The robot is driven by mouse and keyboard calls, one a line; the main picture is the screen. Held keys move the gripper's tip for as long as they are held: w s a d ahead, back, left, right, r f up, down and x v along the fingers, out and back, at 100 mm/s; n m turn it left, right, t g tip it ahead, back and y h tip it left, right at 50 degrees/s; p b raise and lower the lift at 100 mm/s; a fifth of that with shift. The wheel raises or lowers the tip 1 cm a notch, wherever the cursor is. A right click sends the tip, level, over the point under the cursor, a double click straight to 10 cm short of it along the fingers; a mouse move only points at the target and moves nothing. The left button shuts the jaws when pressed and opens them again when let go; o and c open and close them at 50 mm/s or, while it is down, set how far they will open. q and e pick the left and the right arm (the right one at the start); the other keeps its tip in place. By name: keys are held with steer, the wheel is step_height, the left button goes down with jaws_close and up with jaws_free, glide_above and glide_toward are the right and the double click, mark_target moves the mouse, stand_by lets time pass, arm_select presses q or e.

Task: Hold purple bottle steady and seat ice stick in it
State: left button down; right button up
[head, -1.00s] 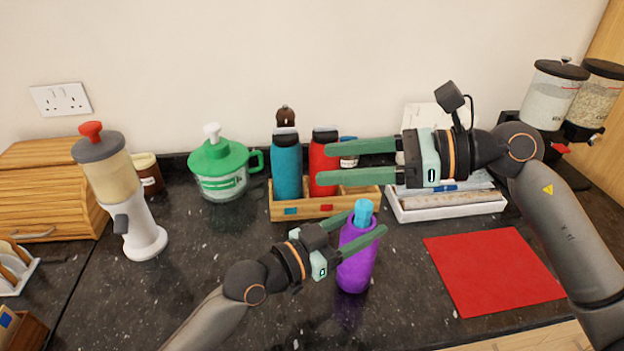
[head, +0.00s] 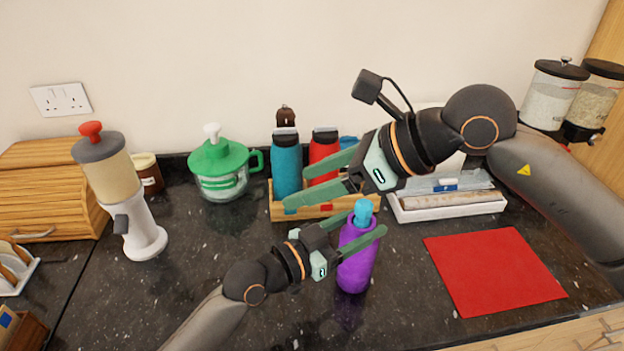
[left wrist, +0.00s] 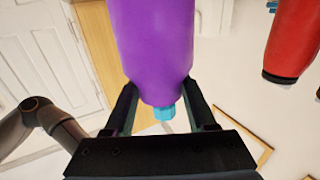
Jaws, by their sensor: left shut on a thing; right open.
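The purple bottle (head: 357,262) stands upright on the dark counter. My left gripper (head: 368,223) is shut on its upper part, with one finger on each side. In the left wrist view the purple bottle (left wrist: 155,45) sits between the fingers (left wrist: 163,105). The light-blue ice stick (head: 363,212) stands in the bottle's mouth with its top end showing; its tip (left wrist: 164,113) also shows in the left wrist view. Its lower part is hidden. My right gripper (head: 296,187) is open and empty, above and left of the bottle, in front of the wooden rack.
The wooden rack (head: 330,209) holds a teal bottle (head: 286,165) and a red bottle (head: 322,146), partly behind my right gripper. A white tray (head: 450,209) and a red mat (head: 492,270) lie to the right. The counter left of the purple bottle is mostly clear.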

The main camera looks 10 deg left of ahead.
arm_select(q)
steer(key=shift+c, duration=0.7)
jaws_free()
